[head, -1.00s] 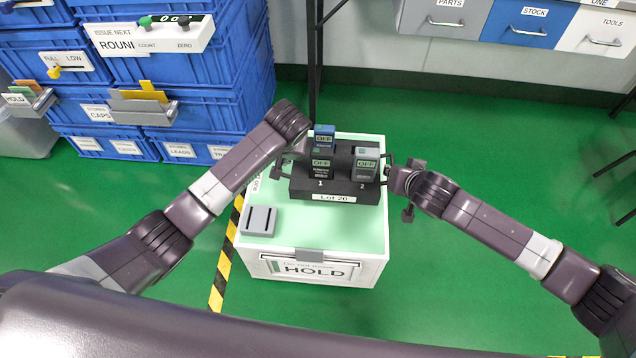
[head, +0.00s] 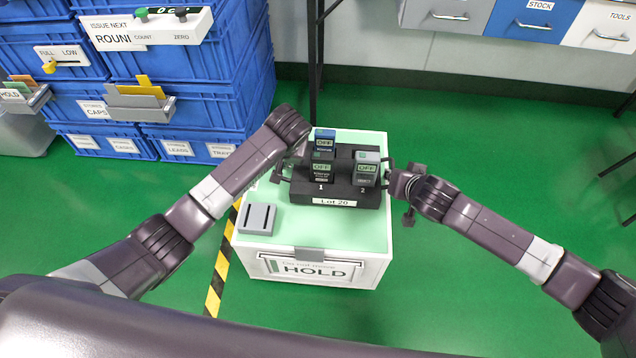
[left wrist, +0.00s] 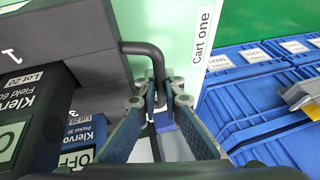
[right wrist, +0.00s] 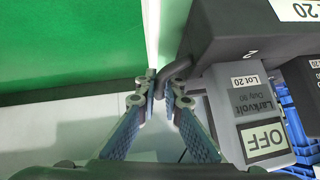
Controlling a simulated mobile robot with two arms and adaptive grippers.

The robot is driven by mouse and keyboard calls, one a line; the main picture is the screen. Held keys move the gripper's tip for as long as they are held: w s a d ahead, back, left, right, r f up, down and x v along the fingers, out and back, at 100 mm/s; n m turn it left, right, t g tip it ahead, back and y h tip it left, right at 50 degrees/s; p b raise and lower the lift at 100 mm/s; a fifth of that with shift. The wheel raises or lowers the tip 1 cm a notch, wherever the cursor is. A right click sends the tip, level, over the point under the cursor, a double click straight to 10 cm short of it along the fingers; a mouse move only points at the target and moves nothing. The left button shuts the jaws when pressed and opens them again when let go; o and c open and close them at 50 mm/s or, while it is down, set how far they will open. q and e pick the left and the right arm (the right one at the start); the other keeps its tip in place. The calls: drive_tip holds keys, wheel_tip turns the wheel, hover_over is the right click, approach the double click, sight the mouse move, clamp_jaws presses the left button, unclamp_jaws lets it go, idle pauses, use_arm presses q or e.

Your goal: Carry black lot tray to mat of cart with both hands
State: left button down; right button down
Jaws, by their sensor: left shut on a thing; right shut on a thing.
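The black lot tray (head: 345,194), labelled Lot 20, is over the pale green mat (head: 330,232) of the cart (head: 370,272). I cannot tell whether it touches the mat. It looks level. It carries a blue tester (head: 325,138), a dark tester (head: 322,172) and a grey tester (head: 367,170), with OFF screens. My left gripper (left wrist: 160,100) is shut on the tray's handle at its left end; its fingers are mostly hidden in the head view. My right gripper (right wrist: 163,88) is shut on the handle at the right end, at the mat's right edge.
A grey two-slot block (head: 257,218) stands on the mat's front left, apart from the tray. Blue crates (head: 205,110) are stacked at the left. Drawers (head: 530,20) hang at the back right. Green floor (head: 480,130) is open to the right.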

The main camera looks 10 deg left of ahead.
use_arm(q)
drive_tip(key=shift+f+b, duration=0.6)
drive_tip(key=shift+f, duration=0.15)
use_arm(e)
drive_tip(key=shift+f, duration=0.7)
use_arm(q)
drive_tip(key=c, duration=2.1)
unclamp_jaws()
drive_tip(key=shift+r, duration=0.1)
use_arm(e)
drive_tip(key=c, duration=2.1)
unclamp_jaws()
drive_tip(key=shift+s+r, duration=0.15)
use_arm(q)
drive_tip(key=v, duration=0.8)
use_arm(e)
drive_tip(key=v, duration=1.1)
drive_tip(key=shift+s+d+r, duration=0.1)
drive_tip(key=shift+s+r, duration=0.1)
drive_tip(key=shift+s, duration=0.05)
